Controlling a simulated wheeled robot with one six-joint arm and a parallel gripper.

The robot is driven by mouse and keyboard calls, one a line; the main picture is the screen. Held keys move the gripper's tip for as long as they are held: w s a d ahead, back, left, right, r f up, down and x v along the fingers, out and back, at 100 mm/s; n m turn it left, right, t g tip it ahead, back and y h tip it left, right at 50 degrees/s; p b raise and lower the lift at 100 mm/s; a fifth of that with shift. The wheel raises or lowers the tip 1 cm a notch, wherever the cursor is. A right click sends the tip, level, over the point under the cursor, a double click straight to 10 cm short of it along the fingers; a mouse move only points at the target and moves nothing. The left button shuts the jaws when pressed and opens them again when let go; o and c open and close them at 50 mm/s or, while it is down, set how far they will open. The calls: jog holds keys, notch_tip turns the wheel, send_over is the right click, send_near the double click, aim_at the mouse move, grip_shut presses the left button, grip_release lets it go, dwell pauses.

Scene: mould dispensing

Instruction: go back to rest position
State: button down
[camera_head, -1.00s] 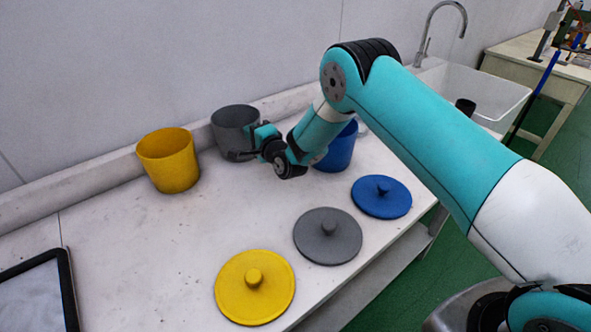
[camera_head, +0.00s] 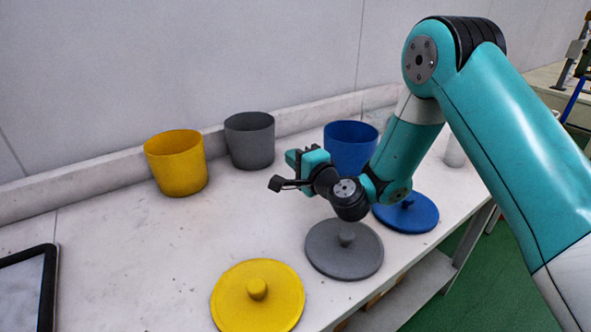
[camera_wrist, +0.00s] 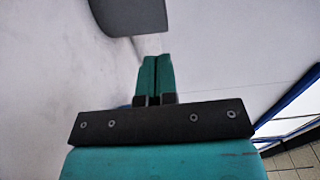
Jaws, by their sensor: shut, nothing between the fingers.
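My gripper (camera_head: 292,160) is held above the table, in front of the gap between the grey cup and the blue cup in the head view. In the wrist view its two teal fingers (camera_wrist: 156,75) lie together, shut and with nothing between them. The grey cup (camera_head: 250,140) stands upright behind it to the left, apart from it. The blue cup (camera_head: 350,147) stands behind my wrist, its lower part partly hidden. The yellow cup (camera_head: 176,163) stands further left.
A yellow lid (camera_head: 235,297), a grey lid (camera_head: 322,258) and a blue lid (camera_head: 420,218) lie along the table's front edge. A black-framed tablet (camera_head: 48,290) lies at the left. The table (camera_head: 130,250) is bare between the yellow cup and yellow lid.

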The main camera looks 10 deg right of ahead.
jog(key=s+a+r+n+g+y+p, duration=0.1)
jog(key=s+a+r+n+g+y, duration=0.1)
jog(key=s+a+r+n+g, duration=0.4)
jog(key=s+a+r+n+g+y+p, duration=0.1)
jog(key=s+r+n+g+y, duration=0.1)
jog(key=s+r+n+g, duration=0.45)
jog(key=s+d+n+g+h, duration=0.2)
jog(key=s+d+n+h, duration=0.1)
jog(key=s, duration=0.8)
jog(key=s+d+n+g+h+p, duration=0.1)
jog(key=s+d+n+g+h, duration=0.1)
jog(key=s+d+n+h, duration=0.2)
jog(key=s+d, duration=0.3)
jog(key=s, duration=0.5)
jog(key=shift+s+d+n, duration=0.2)
jog(key=shift+d+n, duration=0.15)
jog(key=shift+d, duration=0.05)
